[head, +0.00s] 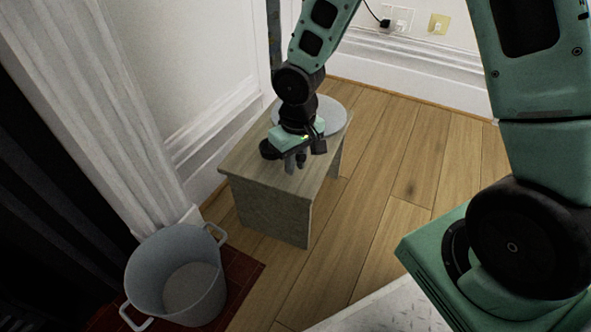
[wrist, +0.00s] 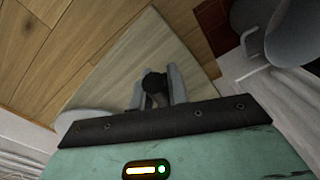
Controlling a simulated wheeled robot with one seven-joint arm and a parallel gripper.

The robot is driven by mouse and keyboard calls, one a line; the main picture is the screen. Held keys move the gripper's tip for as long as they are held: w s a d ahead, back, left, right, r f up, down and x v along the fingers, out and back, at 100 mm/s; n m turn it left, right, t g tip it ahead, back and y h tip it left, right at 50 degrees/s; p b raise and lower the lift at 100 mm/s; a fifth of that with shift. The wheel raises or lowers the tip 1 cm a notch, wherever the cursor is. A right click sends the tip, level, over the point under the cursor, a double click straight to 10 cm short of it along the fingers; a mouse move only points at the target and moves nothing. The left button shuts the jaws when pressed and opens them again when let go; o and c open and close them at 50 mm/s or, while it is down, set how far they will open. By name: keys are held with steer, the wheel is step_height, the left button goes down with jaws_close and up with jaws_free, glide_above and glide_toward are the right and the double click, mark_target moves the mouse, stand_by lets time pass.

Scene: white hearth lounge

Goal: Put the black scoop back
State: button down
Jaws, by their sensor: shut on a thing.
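The black scoop (wrist: 153,84) shows in the wrist view as a dark rounded end between the two grey fingers. My gripper (wrist: 156,90) is shut on it. In the head view my gripper (head: 296,161) is low over the near part of the small wooden table (head: 250,160). A dark piece (head: 302,158) shows at the fingers, and a dark round shape (head: 268,149) shows just left of the gripper. I cannot tell whether that shape is the scoop's bowl, or whether the scoop touches the tabletop. My gripper hides much of the scoop.
A round pale grey disc (head: 338,116) lies on the table's far part, partly behind my arm. A grey two-handled pot (head: 207,286) stands on red hearth tiles (head: 243,272) at the lower left. White panelled walls are behind the table. Wooden floor (head: 395,180) to its right is clear.

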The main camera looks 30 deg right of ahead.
steer(key=shift+f, duration=0.4)
steer(key=shift+f, duration=0.15)
steer(key=c, duration=1.3)
jaws_free()
steer(key=shift+c, duration=0.2)
step_height(320, 180, up, 12)
steer(key=p, duration=0.8)
steer(key=shift+s+d+r, duration=0.1)
steer(key=shift+r, duration=0.1)
steer(key=s+a+r+n, duration=0.1)
steer(key=s+a+r, duration=0.1)
steer(key=s, duration=0.4)
steer(key=s+a+r+n, duration=0.2)
steer(key=s+a+r, duration=0.1)
steer(key=s+r, duration=0.2)
steer(key=s+a+r+n, duration=0.2)
steer(key=s+a+r, duration=0.1)
steer(key=s, duration=0.6)
steer(key=shift+r, duration=0.65)
